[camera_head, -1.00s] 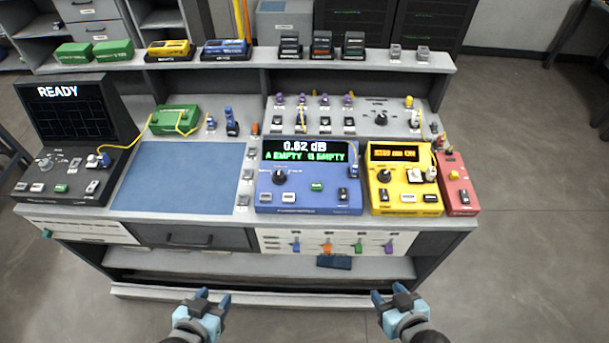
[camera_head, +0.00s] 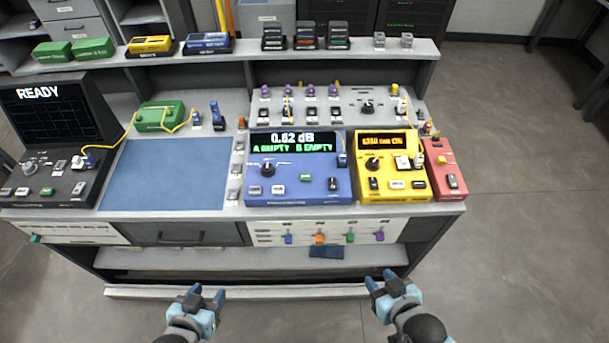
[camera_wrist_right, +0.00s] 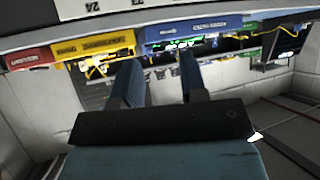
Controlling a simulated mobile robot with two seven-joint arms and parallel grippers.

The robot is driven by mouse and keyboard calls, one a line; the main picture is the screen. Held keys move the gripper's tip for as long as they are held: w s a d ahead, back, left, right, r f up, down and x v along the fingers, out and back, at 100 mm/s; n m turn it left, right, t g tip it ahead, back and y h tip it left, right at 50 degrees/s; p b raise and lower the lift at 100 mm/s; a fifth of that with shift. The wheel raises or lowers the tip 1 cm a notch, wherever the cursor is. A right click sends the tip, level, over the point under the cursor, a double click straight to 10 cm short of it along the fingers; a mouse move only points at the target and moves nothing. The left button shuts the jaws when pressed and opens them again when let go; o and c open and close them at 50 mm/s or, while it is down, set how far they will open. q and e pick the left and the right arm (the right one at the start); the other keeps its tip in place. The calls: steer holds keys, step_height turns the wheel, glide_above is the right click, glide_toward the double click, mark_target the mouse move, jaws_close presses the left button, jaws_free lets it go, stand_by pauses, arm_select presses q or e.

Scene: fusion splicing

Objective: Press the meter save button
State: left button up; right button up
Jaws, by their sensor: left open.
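The blue meter (camera_head: 298,170) stands on the bench. Its screen (camera_head: 293,142) reads "0.62 dB" with "A EMPTY B EMPTY" below. A dark knob (camera_head: 267,169), a green button (camera_head: 306,178), two pale buttons (camera_head: 265,190) and a dark switch (camera_head: 333,184) are on its face. The button labels are too small to read. My left gripper (camera_head: 207,292) is open and empty in front of the bench. My right gripper (camera_head: 379,278) is also open and empty, in front of the bench and apart from the meter. Its spread fingers show in the right wrist view (camera_wrist_right: 160,78).
A yellow device (camera_head: 393,190) and a red device (camera_head: 448,186) stand right of the meter. A blue mat (camera_head: 165,175) and a dark console reading "READY" (camera_head: 55,115) lie to its left. A row of small grey switches (camera_head: 236,170) runs beside the meter. Open floor lies right of the bench.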

jaws_close()
stand_by(1.5)
